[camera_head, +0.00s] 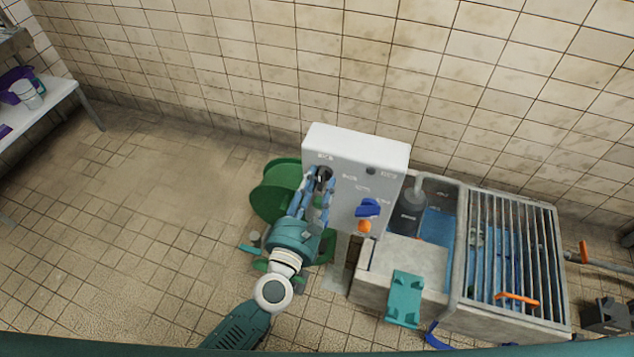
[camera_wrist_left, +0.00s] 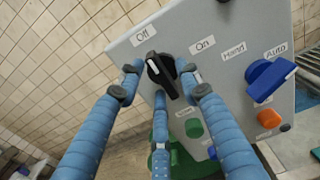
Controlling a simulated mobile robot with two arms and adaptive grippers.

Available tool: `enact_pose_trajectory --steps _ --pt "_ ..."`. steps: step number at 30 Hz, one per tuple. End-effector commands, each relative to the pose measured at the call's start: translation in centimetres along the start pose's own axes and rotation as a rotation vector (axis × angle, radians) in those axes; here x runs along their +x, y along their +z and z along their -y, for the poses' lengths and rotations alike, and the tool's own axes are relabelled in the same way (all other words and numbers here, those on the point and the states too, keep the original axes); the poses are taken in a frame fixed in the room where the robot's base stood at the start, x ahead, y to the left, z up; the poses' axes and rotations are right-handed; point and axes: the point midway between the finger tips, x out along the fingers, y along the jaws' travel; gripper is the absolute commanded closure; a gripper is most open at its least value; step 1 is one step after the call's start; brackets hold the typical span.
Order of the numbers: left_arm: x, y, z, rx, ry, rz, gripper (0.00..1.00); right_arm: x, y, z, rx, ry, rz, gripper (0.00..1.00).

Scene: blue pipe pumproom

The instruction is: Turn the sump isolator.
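The control panel (camera_head: 350,205) is a pale grey box standing against the tiled wall; in the left wrist view its face (camera_wrist_left: 225,70) fills the right side. A black rotary knob (camera_wrist_left: 163,76) sits between the "Off" and "On" labels, its white mark toward "Off". In the head view the knob (camera_head: 324,174) is partly covered by my left gripper (camera_head: 317,185). In the left wrist view, the three blue fingers of my left gripper (camera_wrist_left: 160,85) stand spread around the knob, with gaps visible; contact cannot be told. My right gripper is not in view.
A blue knob (camera_wrist_left: 268,80) by "Hand" and "Auto" and an orange button (camera_wrist_left: 269,118) are to the right; a green button (camera_wrist_left: 194,128) is below. A green reel (camera_head: 272,190) stands left of the panel, a grated sump (camera_head: 562,260) right. The left floor is clear.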

Motion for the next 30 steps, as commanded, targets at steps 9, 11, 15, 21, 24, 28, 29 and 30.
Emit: enact_pose_trajectory --steps 9,11,15,21,24,28,29,30 --pt "-0.04 -0.01 0.02 0.0 0.0 0.0 0.96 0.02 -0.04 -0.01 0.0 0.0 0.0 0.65" --pt "-0.04 -0.01 0.01 0.0 0.0 0.0 1.0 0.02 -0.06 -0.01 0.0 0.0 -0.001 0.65" --pt "-0.05 -0.01 0.0 0.002 0.0 0.0 1.0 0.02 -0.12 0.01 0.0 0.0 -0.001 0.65" --pt "-0.06 0.04 0.0 0.035 0.001 0.0 1.0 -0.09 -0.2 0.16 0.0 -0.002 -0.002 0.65" --pt "-0.06 0.09 0.02 0.077 0.001 0.0 1.0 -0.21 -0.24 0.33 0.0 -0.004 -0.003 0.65" --pt "-0.06 0.18 0.07 0.16 0.0 0.0 1.0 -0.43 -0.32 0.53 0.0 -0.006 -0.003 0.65" --pt "-0.06 0.19 0.07 0.183 0.0 0.0 1.0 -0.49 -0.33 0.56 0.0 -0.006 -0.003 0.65" --pt "-0.05 0.22 0.07 0.216 0.0 0.0 1.0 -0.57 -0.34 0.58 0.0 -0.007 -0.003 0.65"
